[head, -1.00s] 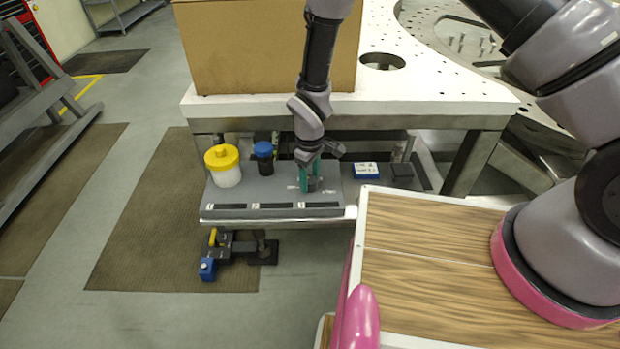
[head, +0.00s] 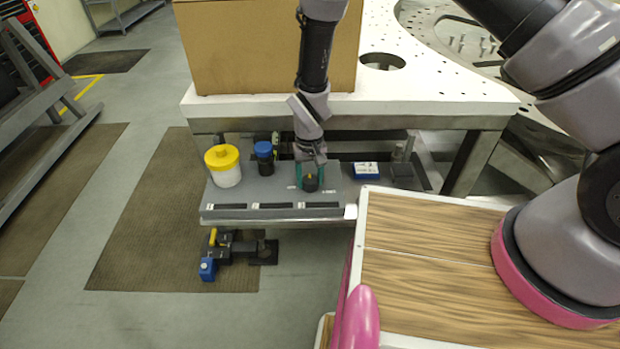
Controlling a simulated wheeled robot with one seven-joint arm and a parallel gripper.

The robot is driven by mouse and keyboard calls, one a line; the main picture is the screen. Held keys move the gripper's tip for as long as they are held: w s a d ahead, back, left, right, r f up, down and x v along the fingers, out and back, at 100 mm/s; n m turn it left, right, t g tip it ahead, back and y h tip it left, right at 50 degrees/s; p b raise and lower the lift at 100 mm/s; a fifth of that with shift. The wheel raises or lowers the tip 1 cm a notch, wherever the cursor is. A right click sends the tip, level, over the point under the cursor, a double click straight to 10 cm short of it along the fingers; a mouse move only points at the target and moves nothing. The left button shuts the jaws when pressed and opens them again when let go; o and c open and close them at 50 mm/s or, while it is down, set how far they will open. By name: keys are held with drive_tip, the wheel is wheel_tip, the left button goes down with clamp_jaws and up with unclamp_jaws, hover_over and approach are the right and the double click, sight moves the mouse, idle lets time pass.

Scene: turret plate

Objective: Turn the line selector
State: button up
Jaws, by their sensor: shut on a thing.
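The line selector (head: 310,184) is a small dark round knob with a yellowish mark, on the grey panel on the low shelf. Small white labels lie on the panel to its left and right. My gripper (head: 310,178) points down from above with its teal fingers on either side of the knob. It is shut on the knob. The fingers partly hide the knob's sides, and its exact pointing direction is too small to tell.
A white jar with a yellow lid (head: 223,167) and a dark jar with a blue lid (head: 264,158) stand left of the gripper. A blue and white box (head: 366,171) lies to the right.

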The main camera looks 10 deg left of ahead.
sight(309, 179)
drive_tip(key=shift+m, duration=0.3)
drive_tip(key=o, duration=1.4)
wheel_tip(309, 179, up, 9)
drive_tip(key=shift+a+r, duration=0.1)
drive_tip(key=shift+r, duration=0.8)
